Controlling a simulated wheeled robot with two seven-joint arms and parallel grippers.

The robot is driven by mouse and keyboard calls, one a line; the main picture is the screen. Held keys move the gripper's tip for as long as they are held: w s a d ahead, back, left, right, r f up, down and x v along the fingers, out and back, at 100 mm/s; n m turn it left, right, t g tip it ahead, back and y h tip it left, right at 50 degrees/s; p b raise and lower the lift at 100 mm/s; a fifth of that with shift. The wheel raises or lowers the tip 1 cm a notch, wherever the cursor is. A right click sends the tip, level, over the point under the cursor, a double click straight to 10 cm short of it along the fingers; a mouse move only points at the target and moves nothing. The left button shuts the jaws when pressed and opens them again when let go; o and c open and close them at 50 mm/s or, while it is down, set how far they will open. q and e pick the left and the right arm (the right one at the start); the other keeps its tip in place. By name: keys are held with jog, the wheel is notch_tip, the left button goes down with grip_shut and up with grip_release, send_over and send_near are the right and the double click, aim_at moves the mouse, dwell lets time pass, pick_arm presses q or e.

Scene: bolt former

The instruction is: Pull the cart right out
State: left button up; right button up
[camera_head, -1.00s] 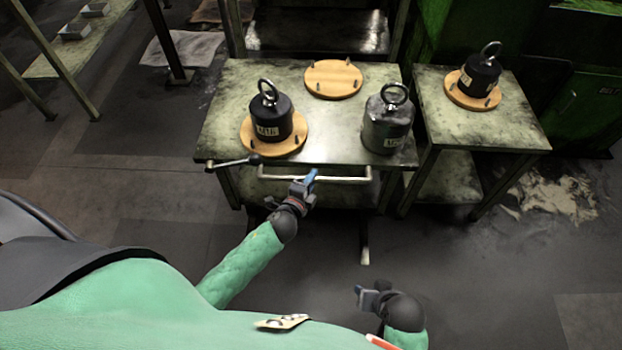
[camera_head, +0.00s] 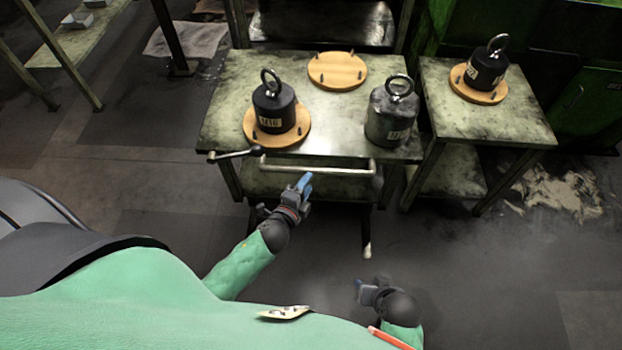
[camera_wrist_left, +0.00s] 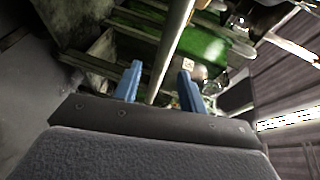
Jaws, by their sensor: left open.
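The cart (camera_head: 345,134) is a worn metal table with a pale bar handle (camera_head: 335,170) along its front edge. It stands beside a smaller side table. My left gripper (camera_head: 306,182) has blue fingertips and is open, just in front of and below the handle in the head view. In the left wrist view, the handle bar (camera_wrist_left: 172,50) runs in line with the gap between the open blue fingers (camera_wrist_left: 158,85); the fingers do not grip it. My right gripper (camera_head: 362,290) hangs low at the front, away from the cart; its jaw opening is unclear.
On the cart are a dark weight (camera_head: 273,108) on a wooden disc, a grey weight (camera_head: 391,118) and an empty wooden disc (camera_head: 337,71). A lever (camera_head: 235,155) juts at its front left. The side table (camera_head: 495,120) stands close right. The floor in front is open.

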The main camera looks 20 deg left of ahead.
pick_arm(q)
jog(key=shift+v, duration=0.9)
pick_arm(e)
jog(key=shift+f, duration=0.6)
jog(key=shift+w+r, duration=0.15)
pick_arm(q)
jog(key=s+a+f+n+g+y, duration=0.4)
jog(key=s+a+n+g+y, duration=0.25)
jog(key=n, duration=0.55)
jog(key=s+d+r+n+g+h+p, duration=0.4)
jog(key=s+d+r+g+h+p, duration=0.2)
jog(key=s+d+r, duration=0.5)
jog(key=s+r+g+p, duration=0.1)
jog(key=s, duration=0.2)
jog(key=shift+s+d, duration=0.3)
jog(key=shift+d, duration=0.05)
pick_arm(e)
jog(key=s+d+r+g+h, duration=0.1)
jog(key=d+r, duration=0.3)
jog(key=r, duration=0.5)
jog(key=s+d+r+g+h, duration=0.1)
jog(key=s+d+r, duration=0.2)
jog(key=r, duration=0.6)
jog(key=shift+d+g, duration=0.4)
jog(key=shift+d, duration=0.05)
